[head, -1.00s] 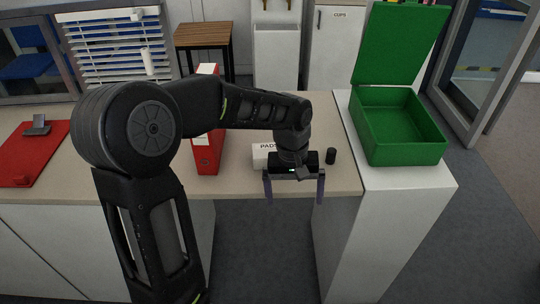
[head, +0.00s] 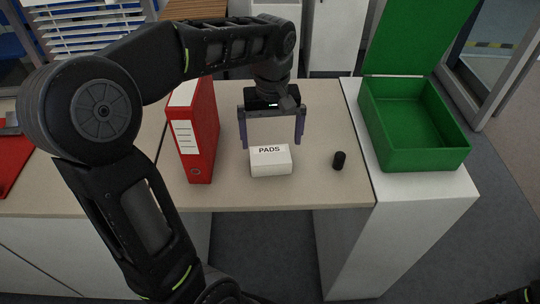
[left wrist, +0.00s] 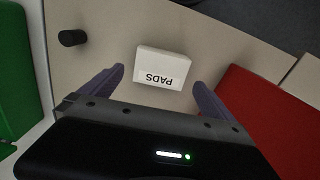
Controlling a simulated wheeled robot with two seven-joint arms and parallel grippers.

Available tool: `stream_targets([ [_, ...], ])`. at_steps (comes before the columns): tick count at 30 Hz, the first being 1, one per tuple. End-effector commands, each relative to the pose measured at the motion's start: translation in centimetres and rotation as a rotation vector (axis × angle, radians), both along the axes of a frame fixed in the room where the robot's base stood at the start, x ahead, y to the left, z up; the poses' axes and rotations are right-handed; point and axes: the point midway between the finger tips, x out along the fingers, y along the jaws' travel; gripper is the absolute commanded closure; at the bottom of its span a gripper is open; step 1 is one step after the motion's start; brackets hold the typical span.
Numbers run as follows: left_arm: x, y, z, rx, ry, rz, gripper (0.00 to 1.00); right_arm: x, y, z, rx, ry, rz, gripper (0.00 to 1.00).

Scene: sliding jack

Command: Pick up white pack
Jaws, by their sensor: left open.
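The white pack (head: 270,162), a small box marked PADS, lies on the beige table near its front edge. It also shows in the left wrist view (left wrist: 163,65), ahead of the fingertips and roughly between their lines. My left gripper (head: 271,143) is open and empty, its two purple fingers spread wider than the pack. In the head view it is just behind and above the pack; I cannot tell its exact height. In the left wrist view my left gripper (left wrist: 159,78) shows both fingers apart from the pack. My right gripper is not clearly in view.
A red binder (head: 200,135) stands upright left of the pack. A small black cylinder (head: 339,160) stands to its right. An open green box (head: 418,158) sits on the white cabinet (head: 420,195) further right. A red mat (head: 12,160) is at far left.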

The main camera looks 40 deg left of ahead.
Motion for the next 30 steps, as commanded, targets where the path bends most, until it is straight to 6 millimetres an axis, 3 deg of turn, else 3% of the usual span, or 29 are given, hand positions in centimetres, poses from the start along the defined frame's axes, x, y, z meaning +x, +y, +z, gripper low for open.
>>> stream_targets([
  [10,0.0,0.1,-2.4,-0.001,0.002,0.0,0.0,0.0,0.0,0.2,0.0,0.0,0.0,0.66],
  [22,-0.1,0.1,-3.1,-0.001,0.004,0.0,0.0,0.0,0.0,0.4,-0.001,0.001,0.0,0.66],
  [30,-0.2,0.3,-6.8,0.0,0.005,-0.001,0.0,-0.1,-0.1,1.3,-0.003,0.004,-0.001,0.66],
])
